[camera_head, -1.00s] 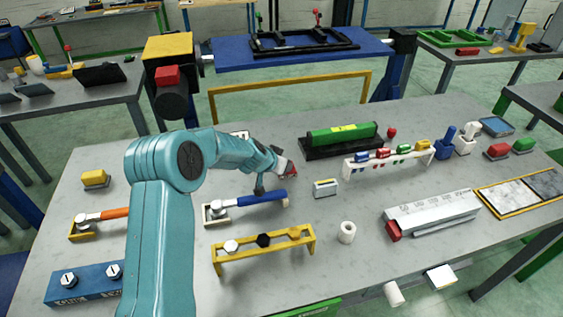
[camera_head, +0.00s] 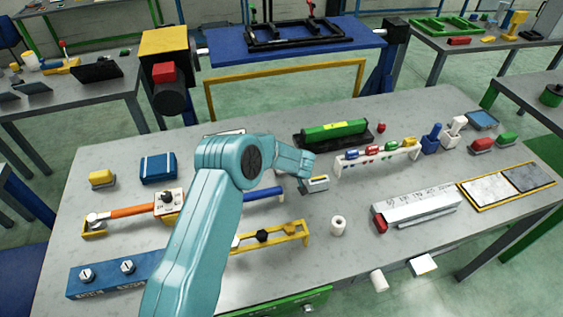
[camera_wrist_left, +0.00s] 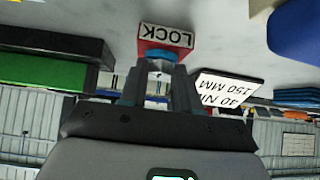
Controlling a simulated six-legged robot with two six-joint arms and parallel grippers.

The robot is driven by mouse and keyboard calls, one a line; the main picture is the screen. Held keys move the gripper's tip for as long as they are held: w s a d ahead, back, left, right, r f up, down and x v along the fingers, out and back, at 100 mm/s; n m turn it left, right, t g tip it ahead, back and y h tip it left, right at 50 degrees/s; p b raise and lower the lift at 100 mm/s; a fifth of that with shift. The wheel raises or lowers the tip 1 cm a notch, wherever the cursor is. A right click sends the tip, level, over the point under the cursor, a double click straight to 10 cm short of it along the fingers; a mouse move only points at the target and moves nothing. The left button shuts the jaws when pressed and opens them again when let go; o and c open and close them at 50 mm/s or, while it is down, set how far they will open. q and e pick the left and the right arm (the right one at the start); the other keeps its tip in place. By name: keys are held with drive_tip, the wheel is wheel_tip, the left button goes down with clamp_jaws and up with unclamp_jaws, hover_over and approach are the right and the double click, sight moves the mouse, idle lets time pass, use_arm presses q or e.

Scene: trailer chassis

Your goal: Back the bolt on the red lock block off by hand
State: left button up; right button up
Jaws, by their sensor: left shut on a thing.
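The red lock block (camera_wrist_left: 166,44) shows upside down in the left wrist view, with a white LOCK label on its face. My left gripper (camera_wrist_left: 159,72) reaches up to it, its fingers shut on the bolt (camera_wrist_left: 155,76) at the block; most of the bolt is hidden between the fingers. My right gripper is in neither current view.
A green cylinder on a black cradle (camera_head: 335,131) lies behind the arm's end.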

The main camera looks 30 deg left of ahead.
use_arm(q)
drive_tip(key=n, duration=0.1)
drive_tip(key=n+g+y, duration=0.1)
drive_tip(key=n+g, duration=0.1)
drive_tip(key=shift+w+d+n, duration=0.25)
drive_tip(key=shift+w+n, duration=0.05)
drive_tip(key=shift+w, duration=0.1)
drive_tip(key=shift+w+f+n+g+y+b, duration=0.1)
drive_tip(key=shift+w+n+g+y+b, duration=0.1)
drive_tip(key=shift+n+g+b, duration=0.3)
drive_tip(key=shift+w+f+n+g+y+b, duration=0.1)
drive_tip(key=shift+n+g+y+b, duration=0.1)
drive_tip(key=shift+n+g+b, duration=0.3)
drive_tip(key=shift+d+r+n+g+b, duration=0.15)
drive_tip(key=shift+n+g+b, duration=0.25)
drive_tip(key=shift+b, duration=0.5)
drive_tip(key=o, duration=1.1)
drive_tip(key=shift+c, duration=0.2)
drive_tip(key=b+v, duration=0.2)
drive_tip(key=v, duration=1.4)
